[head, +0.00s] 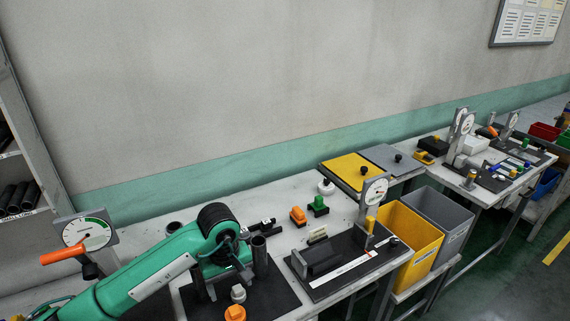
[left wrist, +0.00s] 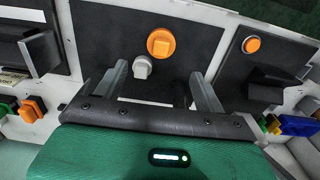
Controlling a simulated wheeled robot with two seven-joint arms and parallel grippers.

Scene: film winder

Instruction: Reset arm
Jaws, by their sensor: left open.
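My left gripper (head: 222,275) is at the end of the green arm that comes in from the left, low over a black station plate (head: 270,295) at the front of the near bench. In the left wrist view its two grey fingers (left wrist: 160,82) are spread apart, with nothing visible between them. A grey knob (head: 238,293) and an orange button (head: 235,313) stand close in front of the gripper. The knob (left wrist: 142,67) and the button (left wrist: 160,42) also show beyond the fingertips in the left wrist view. My right gripper is out of view.
A dial gauge with an orange lever (head: 62,256) stands at the left. An orange block (head: 298,215) and green block (head: 318,206) sit behind. Another black plate with a gauge (head: 375,190) is at right, beside yellow (head: 420,250) and grey bins (head: 455,215).

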